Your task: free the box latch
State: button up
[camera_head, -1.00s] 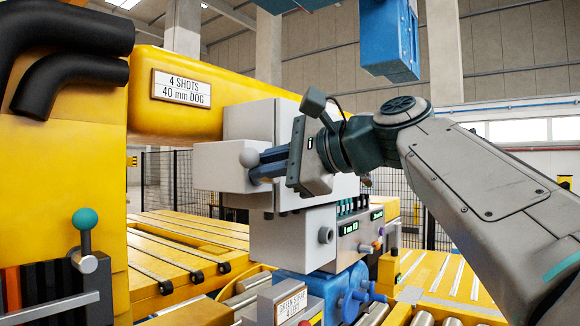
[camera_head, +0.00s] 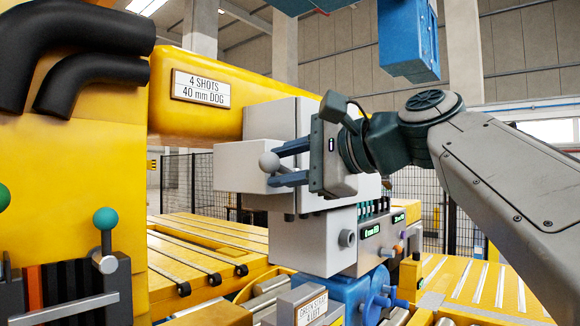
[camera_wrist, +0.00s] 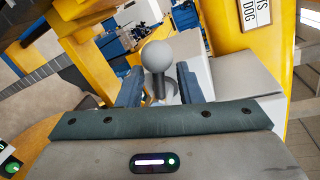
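Where the stem meets the box is partly hidden in the head view.
A yellow beam with a "4 SHOTS 40 mm DOG" sign (camera_head: 200,88) runs behind the box. A lever with a teal knob (camera_head: 105,219) stands at left. A blue unit (camera_head: 408,40) hangs above my arm. A "GREEN STRAP 4 LEFT" block (camera_head: 306,306) sits below.

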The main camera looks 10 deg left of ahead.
jog(key=shift+d, duration=0.1)
jog(key=shift+d, duration=0.25)
jog(key=b+v, duration=0.2)
jog(key=v, duration=1.1)
jog(key=shift+s, duration=0.2)
jog(key=shift+r, duration=0.1)
jog(key=w+d+f+h, duration=0.1)
jog(key=d+f+h, duration=0.15)
jog(key=f, duration=0.65)
jog(key=w+d+f+n+h, duration=0.1)
jog(key=w+f+h, duration=0.15)
jog(key=f, duration=0.65)
jog(key=d+f+h, duration=0.2)
jog(key=f+h, duration=0.1)
jog(key=f, duration=0.6)
jog(key=s+d+f+n+g+h, duration=0.1)
jog(key=s+d+f+n+h, duration=0.1)
jog(key=f, duration=0.7)
jog(key=s+d+f+n+g+h, duration=0.1)
jog(key=s+d+f+n+h, duration=0.1)
jog(key=s+f, duration=0.3)
jog(key=s+d+f+n+g+h, duration=0.1)
jog(key=s+d+f+n+h, duration=0.1)
jog(key=f, duration=1)
jog(key=s+d+n, duration=0.1)
jog(key=s+d, duration=0.1)
jog(key=shift+s+d+f+n+h, duration=0.2)
jog(key=shift+d+f+n+h, duration=0.1)
jog(key=shift+f+n+h, duration=0.1)
